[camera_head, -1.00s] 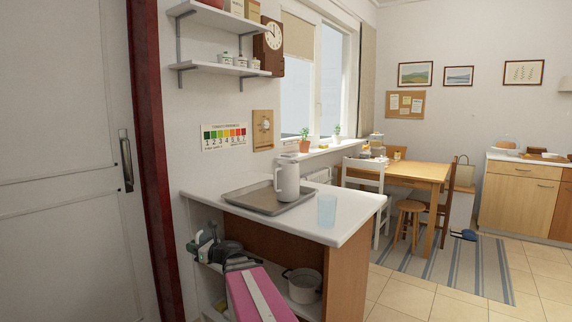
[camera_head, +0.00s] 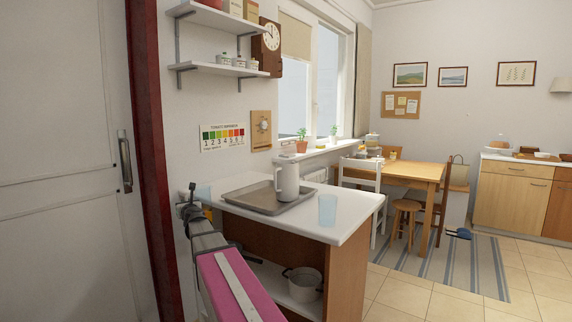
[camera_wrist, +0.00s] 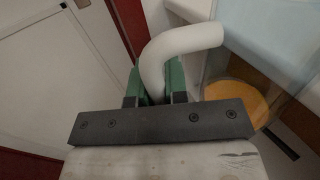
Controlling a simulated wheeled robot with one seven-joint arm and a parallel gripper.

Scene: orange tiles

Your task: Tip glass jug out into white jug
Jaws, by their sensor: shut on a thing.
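The white jug (camera_head: 287,181) stands upright on a grey tray on the white counter. My gripper (camera_head: 190,208) is at the counter's left end, left of the tray and apart from the white jug. In the wrist view the green fingers (camera_wrist: 160,84) are shut on a pale curved handle. The handle belongs to the glass jug, whose clear bluish body (camera_wrist: 275,45) shows at the right with something orange low in it. In the head view the glass jug (camera_head: 203,192) shows small and partly hidden behind my gripper.
The grey tray (camera_head: 240,206) covers much of the counter (camera_head: 335,232). A translucent blue cup (camera_head: 327,211) stands near the front edge, right of the tray. A pot (camera_head: 303,285) sits on the shelf below. Wall shelves (camera_head: 222,70) hang above.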

